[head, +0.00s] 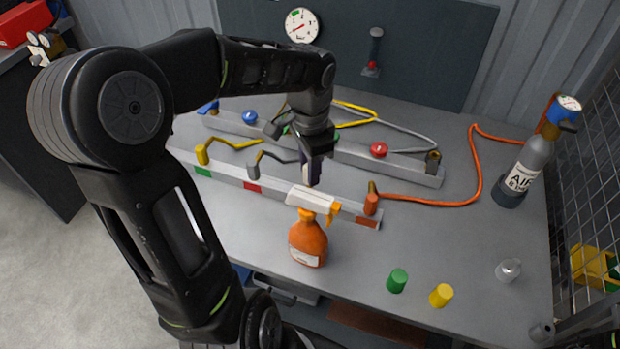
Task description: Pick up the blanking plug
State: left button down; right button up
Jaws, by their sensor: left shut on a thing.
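My left gripper (311,181) points down over the front manifold bar (228,181), just behind the white head of an orange spray bottle (308,240). It is shut on a small dark thing, taken to be the blanking plug, which the fingers and bottle head mostly hide. I cannot tell whether it still touches the bar. My right gripper is not in view.
A green cylinder (397,281), a yellow cylinder (441,295) and a clear grey knob (508,270) stand at the front right. A rear bar (405,168) carries valves and hoses. An air cylinder (525,172) stands far right. The bench's right middle is clear.

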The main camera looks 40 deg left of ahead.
pick_arm(q)
notch_tip(320, 180, up, 6)
jog(key=shift+f, duration=0.25)
dwell(0.5)
